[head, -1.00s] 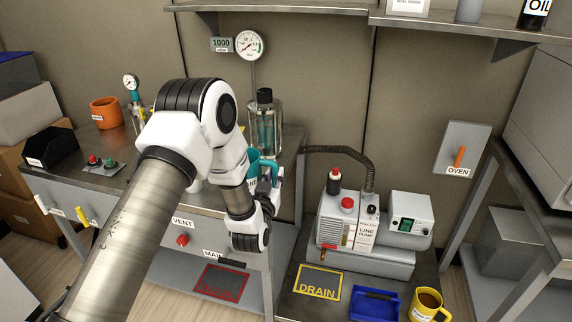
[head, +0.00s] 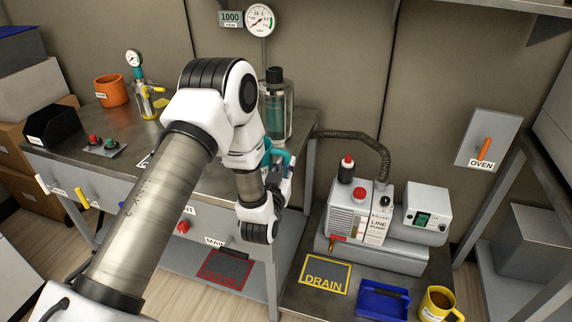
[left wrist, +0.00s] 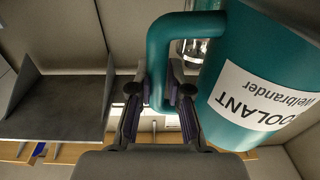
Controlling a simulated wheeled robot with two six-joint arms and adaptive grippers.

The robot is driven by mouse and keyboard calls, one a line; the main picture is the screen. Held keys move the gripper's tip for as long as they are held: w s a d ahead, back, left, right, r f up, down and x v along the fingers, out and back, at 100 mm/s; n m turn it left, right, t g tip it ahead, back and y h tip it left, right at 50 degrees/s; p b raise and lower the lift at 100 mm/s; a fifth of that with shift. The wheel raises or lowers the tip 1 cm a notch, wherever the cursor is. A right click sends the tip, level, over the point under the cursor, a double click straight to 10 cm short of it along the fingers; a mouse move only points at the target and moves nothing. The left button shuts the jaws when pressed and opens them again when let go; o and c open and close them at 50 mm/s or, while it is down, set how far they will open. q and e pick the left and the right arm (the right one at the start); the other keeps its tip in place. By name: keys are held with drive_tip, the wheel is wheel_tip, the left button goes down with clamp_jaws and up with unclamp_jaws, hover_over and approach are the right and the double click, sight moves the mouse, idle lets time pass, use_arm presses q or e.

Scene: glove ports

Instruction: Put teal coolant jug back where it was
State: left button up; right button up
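The teal coolant jug (left wrist: 245,45) is large at the right of the left wrist view, its white label reading upside down there. My left gripper (left wrist: 160,105) has its two fingers on either side of the jug's handle and appears shut on it. In the head view, a small teal part of the jug (head: 267,157) shows beside my left gripper (head: 279,172), near the right end of the steel bench. My arm hides most of the jug, and I cannot tell whether its base touches anything. My right gripper is not in view.
A glass vessel with a black cap (head: 275,105) stands on the bench (head: 195,170) close behind the jug. To the right, a line pump (head: 362,215), a yellow DRAIN outline (head: 325,273), a blue tray (head: 383,300) and a yellow mug (head: 437,304) share a low table. The DRAIN outline is empty.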

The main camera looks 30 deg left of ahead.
use_arm(q)
drive_tip(key=o, duration=0.3)
drive_tip(key=shift+w+f, duration=0.1)
drive_tip(key=shift+w, duration=0.05)
drive_tip(key=shift+o, duration=0.2)
drive_tip(key=shift+r+p, duration=0.3)
drive_tip(key=shift+r, duration=0.1)
drive_tip(key=f+b+v, duration=0.1)
drive_tip(key=b+v, duration=0.3)
drive_tip(key=v, duration=0.8)
drive_tip(key=s+d+f+m+g+h, duration=0.1)
drive_tip(key=s+d+f+g+h, duration=0.2)
drive_tip(key=f, duration=0.6)
drive_tip(key=s+d+f+g, duration=0.1)
drive_tip(key=s+f+g, duration=0.2)
drive_tip(key=f+g, duration=0.35)
drive_tip(key=s+d+f+m+g+h, duration=0.1)
drive_tip(key=s+f+g, duration=0.3)
drive_tip(key=s+f, duration=0.3)
drive_tip(key=s+d+f+g+h, duration=0.1)
drive_tip(key=s+f+g, duration=0.3)
drive_tip(key=s, duration=0.8)
wheel_tip(320, 180, down, 3)
drive_tip(key=shift+s+d+r+m, duration=0.15)
drive_tip(key=shift+s+d+m, duration=0.25)
drive_tip(key=shift+d, duration=0.3)
